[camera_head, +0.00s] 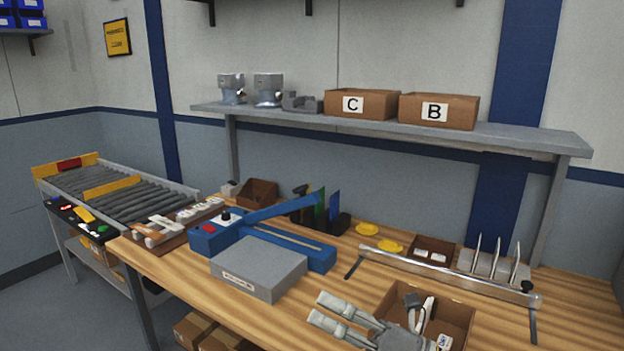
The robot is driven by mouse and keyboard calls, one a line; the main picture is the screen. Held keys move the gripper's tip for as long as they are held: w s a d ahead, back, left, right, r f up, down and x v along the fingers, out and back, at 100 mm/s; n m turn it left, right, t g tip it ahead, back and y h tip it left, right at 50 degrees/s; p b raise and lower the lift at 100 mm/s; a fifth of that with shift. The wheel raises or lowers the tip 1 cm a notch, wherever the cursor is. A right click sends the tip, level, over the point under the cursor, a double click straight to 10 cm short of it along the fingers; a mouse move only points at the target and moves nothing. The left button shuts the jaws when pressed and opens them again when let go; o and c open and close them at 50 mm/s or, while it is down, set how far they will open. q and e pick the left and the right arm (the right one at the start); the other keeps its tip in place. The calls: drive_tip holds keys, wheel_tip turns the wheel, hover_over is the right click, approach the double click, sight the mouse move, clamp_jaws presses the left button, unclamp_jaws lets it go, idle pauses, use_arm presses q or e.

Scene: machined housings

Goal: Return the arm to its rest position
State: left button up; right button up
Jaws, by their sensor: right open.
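My right gripper (318,308) is low in the head view, over the front of the wooden workbench (180,282). Its two light grey fingers point left and stand apart, with nothing between them. The gripper's body is at the left side of an open brown box (455,310) and hides part of it. The box holds small dark and white items. The grey block (258,268) with a label lies to the left of the fingertips, apart from them. My left gripper is not in view.
A blue device (290,245) with a raised bar stands behind the grey block. A clear bar (440,276) on dark legs runs behind the brown box. Boxes C (361,104) and B (438,111) stand on the shelf. A roller conveyor (125,192) is at left. Bare wood lies at front left.

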drive_tip(key=w+d+m+t+h, duration=0.3)
drive_tip(key=d+m+t+h, duration=0.8)
drive_tip(key=m, duration=0.7)
drive_tip(key=s+d+f+m+g+h, duration=0.2)
drive_tip(key=d+f+m+h, duration=0.2)
drive_tip(key=f+m, duration=0.25)
drive_tip(key=s+d+f+m+g+h, duration=0.2)
drive_tip(key=d+f+m+h, duration=0.25)
drive_tip(key=f+m, duration=0.2)
drive_tip(key=s+a+f+m+g+y, duration=0.1)
drive_tip(key=s+f+m+g, duration=0.2)
drive_tip(key=s+f+g, duration=0.55)
drive_tip(key=s+a+f+m+g, duration=0.1)
drive_tip(key=s+f+m+g, duration=0.25)
drive_tip(key=s+f, duration=0.9)
drive_tip(key=s+f+g, duration=0.1)
drive_tip(key=s+f, duration=0.1)
drive_tip(key=f, duration=1)
drive_tip(key=s+f+g, duration=0.1)
drive_tip(key=s+f, duration=0.1)
drive_tip(key=f, duration=0.9)
drive_tip(key=s+d+f+g, duration=0.1)
drive_tip(key=s+d+f, duration=0.2)
drive_tip(key=s+f, duration=1.2)
drive_tip(key=shift+s+f+n, duration=0.25)
drive_tip(key=shift+s+n, duration=0.1)
drive_tip(key=shift+s, duration=0.55)
